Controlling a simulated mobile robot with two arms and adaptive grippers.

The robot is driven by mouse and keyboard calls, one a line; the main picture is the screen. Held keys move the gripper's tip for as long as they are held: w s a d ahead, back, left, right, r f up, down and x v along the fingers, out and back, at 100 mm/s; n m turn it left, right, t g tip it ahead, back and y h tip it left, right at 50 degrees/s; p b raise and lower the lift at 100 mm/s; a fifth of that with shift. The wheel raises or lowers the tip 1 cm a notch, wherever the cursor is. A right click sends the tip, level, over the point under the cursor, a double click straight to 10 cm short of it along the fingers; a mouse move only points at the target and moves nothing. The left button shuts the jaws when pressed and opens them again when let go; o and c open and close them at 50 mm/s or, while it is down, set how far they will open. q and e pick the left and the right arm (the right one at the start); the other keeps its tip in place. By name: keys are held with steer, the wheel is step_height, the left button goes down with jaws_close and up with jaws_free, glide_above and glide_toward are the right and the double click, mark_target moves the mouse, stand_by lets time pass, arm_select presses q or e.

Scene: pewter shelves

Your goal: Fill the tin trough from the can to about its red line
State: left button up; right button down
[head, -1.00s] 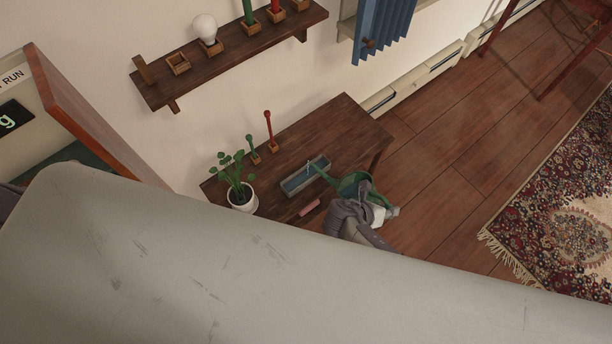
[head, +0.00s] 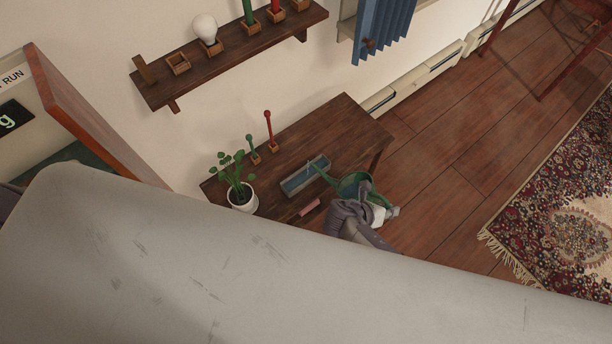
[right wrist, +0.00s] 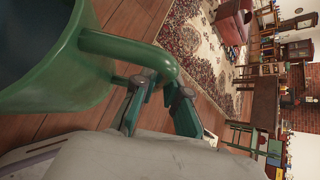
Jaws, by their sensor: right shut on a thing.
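The tin trough (head: 303,178) is a small grey rectangular tray on the dark wooden table, with a bluish inside. Its red line cannot be made out. The green can (head: 352,183) is held at the table's front right edge, its spout reaching left over the trough. My right gripper (head: 369,203) is on the can's handle side. In the right wrist view the can (right wrist: 50,65) fills the upper left, and my right gripper (right wrist: 160,100) has its fingers around the green handle. Any stream of water is too small to tell. My left gripper is not in view.
On the table (head: 330,125), a potted plant (head: 241,195) stands left of the trough, and a pink block (head: 309,207) lies in front of it. Green (head: 252,148) and red (head: 269,130) upright pieces stand behind. A wall shelf (head: 235,55) hangs above.

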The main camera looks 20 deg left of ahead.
step_height(320, 180, down, 16)
steer(key=m+t+y+b, duration=0.1)
steer(key=y+b, duration=0.3)
steer(key=b, duration=0.7)
steer(key=shift+w+a+f+m+t+y, duration=0.2)
steer(key=shift+m+t+y, duration=0.15)
steer(key=shift+m, duration=0.55)
steer(key=shift+r, duration=0.2)
step_height(320, 180, up, 5)
steer(key=p, duration=0.4)
steer(key=shift+f+p, duration=0.1)
steer(key=shift+p, duration=0.3)
